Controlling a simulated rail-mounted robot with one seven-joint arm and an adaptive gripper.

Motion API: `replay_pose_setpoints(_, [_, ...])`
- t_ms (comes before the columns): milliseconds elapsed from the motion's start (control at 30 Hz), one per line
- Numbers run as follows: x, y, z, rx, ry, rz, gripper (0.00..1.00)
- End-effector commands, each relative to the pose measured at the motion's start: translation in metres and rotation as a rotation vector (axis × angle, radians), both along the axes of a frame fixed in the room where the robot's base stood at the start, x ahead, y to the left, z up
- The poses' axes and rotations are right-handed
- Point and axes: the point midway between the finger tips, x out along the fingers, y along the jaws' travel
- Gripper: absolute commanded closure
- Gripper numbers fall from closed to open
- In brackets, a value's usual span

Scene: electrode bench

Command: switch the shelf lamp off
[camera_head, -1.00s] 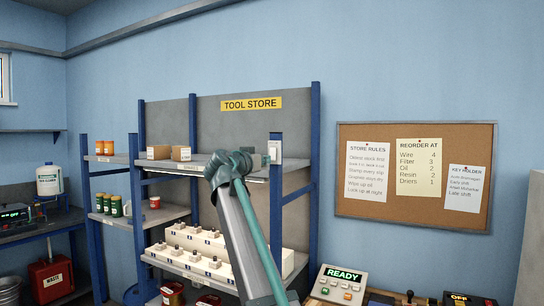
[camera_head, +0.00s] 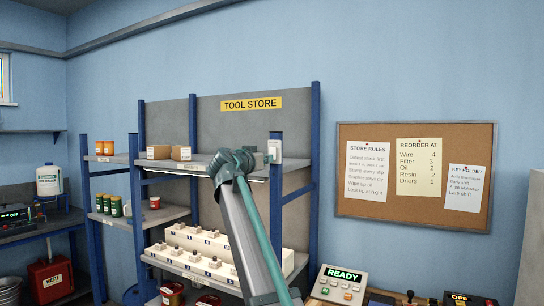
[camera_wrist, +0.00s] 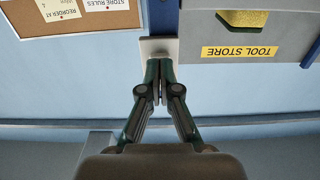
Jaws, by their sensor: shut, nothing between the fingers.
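A small white plate (camera_head: 275,147) sits on the shelf's right front blue post. In the wrist view, which is upside down, the white plate (camera_wrist: 147,45) shows right behind my fingertips. My gripper (camera_wrist: 158,66) is shut and empty, its tips in front of the plate. I cannot tell whether they touch it, and they hide its middle, so no rocker or button shows. In the head view my gripper (camera_head: 262,159) is small and partly hidden by my arm. A thin pale strip (camera_head: 258,179) shows under the upper shelf's front edge; I cannot tell whether it is a lit lamp.
The upper shelf (camera_head: 201,159) holds small boxes (camera_head: 181,153). Lower shelves carry a white stepped rack (camera_head: 195,240) and cans. A pinboard (camera_head: 416,210) hangs to the right. A READY console (camera_head: 340,284) stands below it. The wall between post and pinboard is clear.

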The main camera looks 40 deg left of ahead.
Motion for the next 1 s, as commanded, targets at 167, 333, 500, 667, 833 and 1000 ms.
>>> replay_pose_setpoints(167, [0.004, 0.001, 0.0, 0.0, 0.0, 0.0, 1.0])
replay_pose_setpoints(333, [0.007, 0.001, 0.0, 0.0, 0.0, 0.0, 1.0])
replay_pose_setpoints(500, [0.01, 0.002, 0.0, 0.0, 0.0, 0.0, 1.0])
replay_pose_setpoints(667, [0.013, 0.002, 0.0, 0.0, 0.0, 0.0, 1.0])
replay_pose_setpoints(833, [0.016, 0.002, 0.0, 0.0, 0.0, 0.0, 1.0])
replay_pose_setpoints(1000, [0.019, 0.003, 0.0, 0.0, 0.0, 0.0, 1.0])
